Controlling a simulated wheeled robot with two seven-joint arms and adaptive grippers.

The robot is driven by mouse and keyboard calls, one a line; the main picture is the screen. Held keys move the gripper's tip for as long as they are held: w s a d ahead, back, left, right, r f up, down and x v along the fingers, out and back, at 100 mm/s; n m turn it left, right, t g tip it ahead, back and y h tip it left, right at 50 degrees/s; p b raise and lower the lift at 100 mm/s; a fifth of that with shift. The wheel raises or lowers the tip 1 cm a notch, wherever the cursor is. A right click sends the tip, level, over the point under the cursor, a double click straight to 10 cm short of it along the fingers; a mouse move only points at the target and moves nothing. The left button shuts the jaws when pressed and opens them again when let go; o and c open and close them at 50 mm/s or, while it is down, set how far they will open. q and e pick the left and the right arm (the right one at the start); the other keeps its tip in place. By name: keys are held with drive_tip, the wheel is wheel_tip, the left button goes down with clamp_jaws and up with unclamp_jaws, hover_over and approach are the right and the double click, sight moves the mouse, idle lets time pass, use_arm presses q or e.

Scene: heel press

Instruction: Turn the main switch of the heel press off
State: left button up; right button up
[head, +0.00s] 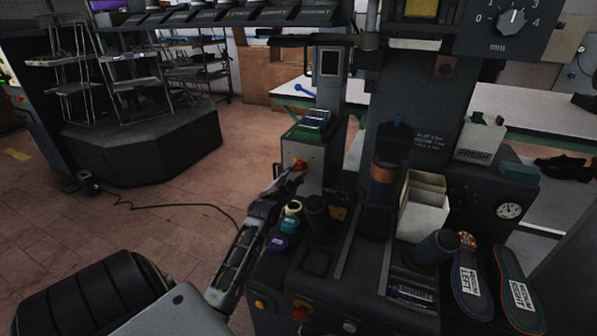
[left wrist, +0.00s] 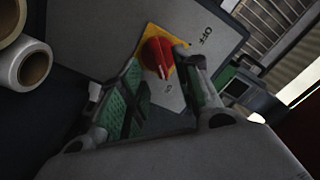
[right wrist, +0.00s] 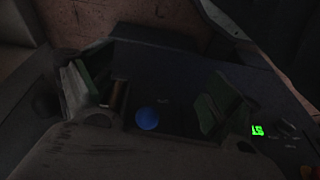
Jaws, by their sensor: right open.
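The main switch, a red knob on a yellow plate, (head: 299,164) is on the grey box at the left rear of the heel press. In the left wrist view the red knob (left wrist: 157,55) lies between my left fingertips, with OFF at its upper right and another label, hard to read, below. The knob's long side points toward that lower label. My left gripper (head: 284,180) is at the switch; its fingers (left wrist: 163,62) stand partly apart around the knob, and contact cannot be made out. My right gripper (right wrist: 150,100) is open and empty above a dark panel.
Rolls (head: 292,210) stand near my left forearm. The press column (head: 385,140), a white bin (head: 423,205) and insoles (head: 470,285) are to the right. Open floor lies left.

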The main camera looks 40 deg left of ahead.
sight(299, 169)
use_arm(q)
drive_tip(key=shift+b+x, duration=0.45)
drive_tip(key=shift+x, duration=1.55)
drive_tip(key=shift+c, duration=0.3)
clamp_jaws()
